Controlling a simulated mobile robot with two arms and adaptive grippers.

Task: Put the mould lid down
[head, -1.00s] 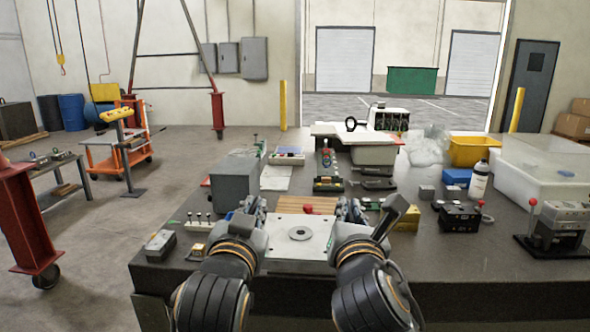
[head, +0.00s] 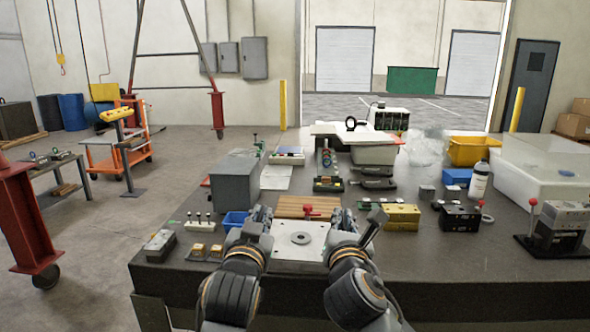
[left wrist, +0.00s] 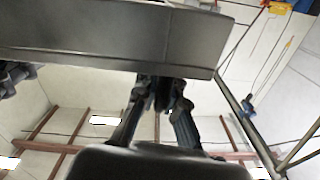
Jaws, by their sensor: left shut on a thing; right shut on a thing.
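The mould lid, a flat pale metal plate (head: 287,256) with a round ring in its middle, lies level between my two grippers near the front edge of the table. My left gripper (head: 262,218) is shut on its left side and my right gripper (head: 343,220) is shut on its right side. In the left wrist view the lid's grey underside and edge (left wrist: 110,40) pass above my left gripper's fingers (left wrist: 160,95). The head view does not show whether the lid touches anything below; what lies under it is hidden.
A slatted wooden block (head: 290,207) and a red-knobbed part (head: 311,211) sit just behind the lid. A blue bin (head: 233,220) and grey box (head: 234,185) stand left, a yellow block (head: 402,217) right. The dark tabletop (head: 430,265) is clear at front right.

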